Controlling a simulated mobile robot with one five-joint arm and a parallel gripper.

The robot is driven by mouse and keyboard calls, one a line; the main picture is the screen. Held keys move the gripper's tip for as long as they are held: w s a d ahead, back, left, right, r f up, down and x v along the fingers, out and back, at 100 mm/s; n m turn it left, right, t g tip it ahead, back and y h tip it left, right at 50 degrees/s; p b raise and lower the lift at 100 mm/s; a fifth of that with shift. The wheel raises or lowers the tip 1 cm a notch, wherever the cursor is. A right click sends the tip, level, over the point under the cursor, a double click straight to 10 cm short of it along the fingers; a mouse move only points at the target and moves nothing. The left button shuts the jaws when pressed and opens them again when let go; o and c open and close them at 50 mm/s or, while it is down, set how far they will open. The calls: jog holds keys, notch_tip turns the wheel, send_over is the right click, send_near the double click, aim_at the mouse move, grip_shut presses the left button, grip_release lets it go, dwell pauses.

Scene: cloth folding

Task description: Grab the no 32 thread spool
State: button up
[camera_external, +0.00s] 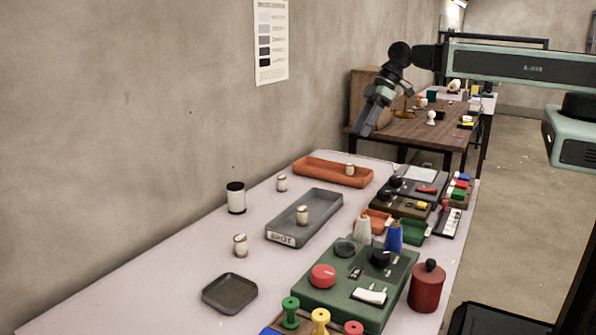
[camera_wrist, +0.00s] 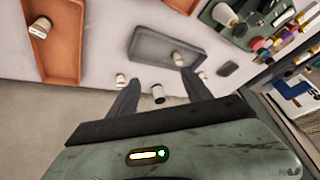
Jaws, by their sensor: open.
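Several small pale spools look alike, and I cannot read a number on any of them. One spool (camera_external: 350,169) is in the orange tray, also in the wrist view (camera_wrist: 40,28). One spool (camera_external: 302,215) is in the grey tray, also in the wrist view (camera_wrist: 178,59). Another spool (camera_external: 282,183) stands on the table near the wall, also in the wrist view (camera_wrist: 120,80). A further spool (camera_external: 240,245) stands nearer the front, also in the wrist view (camera_wrist: 203,75). My gripper (camera_external: 366,130) is open, empty and raised above the table; its fingers show in the wrist view (camera_wrist: 160,80).
The orange tray (camera_external: 312,174) and grey tray (camera_external: 275,237) lie along the table. A black-capped white jar (camera_external: 236,200) stands near the wall. A dark dish (camera_external: 230,293), a green case (camera_external: 330,295) and a red canister (camera_external: 427,288) are in front.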

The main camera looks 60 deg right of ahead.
aim_at(284, 178)
jog(key=s+d+m+g+h+p, duration=0.25)
jog(key=s+d+m+h, duration=0.35)
jog(key=d, duration=0.4)
jog(key=w+d+f+n+t+h+b, duration=0.1)
jog(key=w+d+n+t+b, duration=0.2)
jog(key=w+n, duration=0.55)
jog(key=w+d+n+t+h+b, duration=0.1)
jog(key=w+n+t+b, duration=0.25)
jog(key=w+n, duration=0.5)
jog(key=w+a+f+n+t+b, duration=0.5)
jog(key=w+a+f+n+b, duration=0.55)
jog(key=b, duration=0.75)
jog(key=a+f+n+b, duration=0.1)
jog(key=a+f+b, duration=0.1)
jog(key=b, duration=0.1)
jog(key=w+a+f+n+y+b, duration=0.1)
jog(key=a+f+n+b, duration=0.1)
jog(key=f+b, duration=0.1)
jog(key=a+f+n+t+b, duration=0.1)
jog(key=a+f+n+b, duration=0.1)
jog(key=b, duration=0.3)
jog(key=shift+w+f+n+y, duration=0.25)
jog(key=shift+f+y, duration=0.15)
jog(key=shift+f, duration=0.35)
jog(key=shift+s+a+f, duration=0.1)
jog(key=shift+a+f, duration=0.1)
jog(key=shift+a, duration=0.15)
jog(key=shift+r, duration=0.1)
